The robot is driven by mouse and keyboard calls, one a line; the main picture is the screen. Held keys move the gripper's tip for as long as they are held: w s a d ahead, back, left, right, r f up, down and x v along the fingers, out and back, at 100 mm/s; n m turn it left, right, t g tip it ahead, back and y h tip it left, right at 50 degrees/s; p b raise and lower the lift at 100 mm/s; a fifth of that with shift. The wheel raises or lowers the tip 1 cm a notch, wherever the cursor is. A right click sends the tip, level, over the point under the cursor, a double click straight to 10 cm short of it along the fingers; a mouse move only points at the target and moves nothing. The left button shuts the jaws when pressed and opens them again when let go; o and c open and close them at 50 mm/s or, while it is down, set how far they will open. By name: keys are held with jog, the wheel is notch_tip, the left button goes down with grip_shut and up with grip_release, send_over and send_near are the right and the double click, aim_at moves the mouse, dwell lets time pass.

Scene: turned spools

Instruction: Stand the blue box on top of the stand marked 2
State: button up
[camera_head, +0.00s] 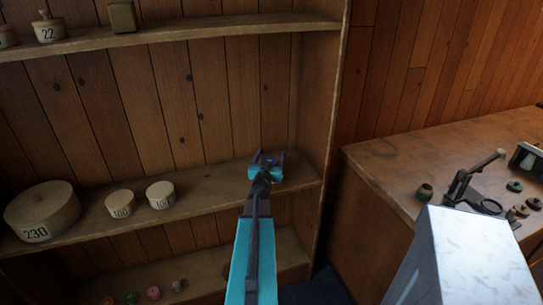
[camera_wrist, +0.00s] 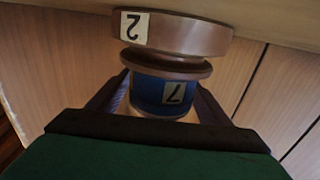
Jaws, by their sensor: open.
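The wrist view is upside down. The stand marked 2 (camera_wrist: 190,35), a reddish-brown turned spool with a white label, rests on a wooden shelf board. The blue box (camera_wrist: 150,92), round with a pale label, is at the stand's narrower rim and appears to stand upright on it, touching. My gripper (camera_wrist: 155,104) is open, with one finger on each side of the blue box; whether the fingers touch it I cannot tell. In the head view my gripper (camera_head: 267,158) is over the right end of the middle shelf and hides the stand.
The middle shelf (camera_head: 215,180) also bears a large round box marked 230 (camera_head: 42,208) and two small pale boxes (camera_head: 120,204) (camera_head: 160,195) to the left. The shelf's side wall (camera_head: 325,120) is close on the right. A wooden counter (camera_head: 400,165) holds several small items.

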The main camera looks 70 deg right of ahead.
jog(key=shift+s+a+b, duration=0.25)
jog(key=shift+a, duration=1.25)
jog(key=shift+s+a+b, duration=0.25)
jog(key=shift+a+b, duration=0.05)
jog(key=shift+a, duration=1.2)
jog(key=shift+s+a+b, duration=0.25)
jog(key=shift+a, duration=1.25)
jog(key=shift+r+p, duration=0.2)
jog(key=shift+p, duration=0.55)
jog(key=shift+a+f+p, duration=0.1)
jog(key=shift+a+p, duration=0.05)
jog(key=shift+p, duration=0.15)
jog(key=shift+a, duration=0.1)
jog(key=a+p, duration=0.1)
jog(key=p, duration=0.3)
jog(key=shift+s+a, duration=0.15)
jog(key=shift+a, duration=0.1)
jog(key=shift+a+p, duration=0.25)
jog(key=shift+p, duration=0.25)
jog(key=shift+f, duration=0.15)
